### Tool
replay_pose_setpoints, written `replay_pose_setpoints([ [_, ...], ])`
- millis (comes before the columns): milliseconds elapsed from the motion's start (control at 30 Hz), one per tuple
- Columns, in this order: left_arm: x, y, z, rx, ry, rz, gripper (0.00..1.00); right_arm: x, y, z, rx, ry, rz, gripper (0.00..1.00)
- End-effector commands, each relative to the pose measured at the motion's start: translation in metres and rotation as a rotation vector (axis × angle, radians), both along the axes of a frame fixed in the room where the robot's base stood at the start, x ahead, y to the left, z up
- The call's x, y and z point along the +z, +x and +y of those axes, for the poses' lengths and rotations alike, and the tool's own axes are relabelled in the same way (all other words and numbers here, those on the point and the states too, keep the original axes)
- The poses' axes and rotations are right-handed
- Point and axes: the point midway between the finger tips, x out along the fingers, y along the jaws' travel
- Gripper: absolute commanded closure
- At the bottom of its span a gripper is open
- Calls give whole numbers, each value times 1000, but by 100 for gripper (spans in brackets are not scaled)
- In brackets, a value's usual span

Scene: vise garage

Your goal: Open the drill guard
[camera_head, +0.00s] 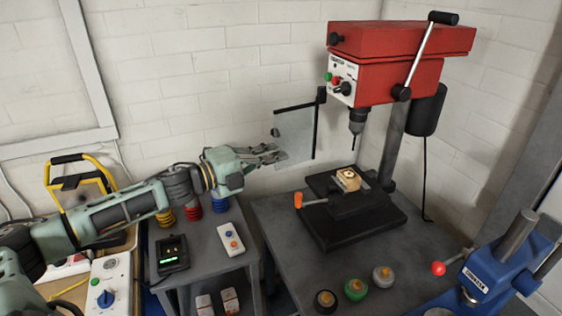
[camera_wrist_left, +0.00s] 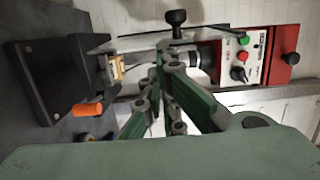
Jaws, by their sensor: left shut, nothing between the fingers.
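The drill guard (camera_head: 295,138) is a clear panel with a black frame, hung from a black bracket at the left of the red drill press (camera_head: 400,55). In the head view it stands out to the left of the chuck (camera_head: 357,122). A dark knob (camera_head: 275,132) sits at its left edge; it also shows in the left wrist view (camera_wrist_left: 176,18). My left gripper (camera_head: 280,154) is shut and empty at the guard's lower left part. Its fingers (camera_wrist_left: 165,80) show in the wrist view; whether they touch the panel I cannot tell. My right gripper is not in view.
A wooden block (camera_head: 347,179) sits on the drill table, with an orange handle (camera_head: 298,200) at its left. Several small containers (camera_head: 356,289) stand on the bench front. A blue machine (camera_head: 490,275) is at the lower right. Bare bench (camera_head: 285,230) lies left of the drill base.

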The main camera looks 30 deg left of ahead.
Motion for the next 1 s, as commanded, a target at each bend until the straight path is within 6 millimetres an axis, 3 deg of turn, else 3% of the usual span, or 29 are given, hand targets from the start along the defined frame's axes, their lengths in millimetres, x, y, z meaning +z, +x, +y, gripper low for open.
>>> replay_pose_setpoints([
  [333, 1, 9, 21, 1, 0, -1, 100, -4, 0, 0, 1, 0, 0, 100],
  [1000, 0, 11, 24, 0, 0, -1, 100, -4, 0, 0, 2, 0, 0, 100],
])
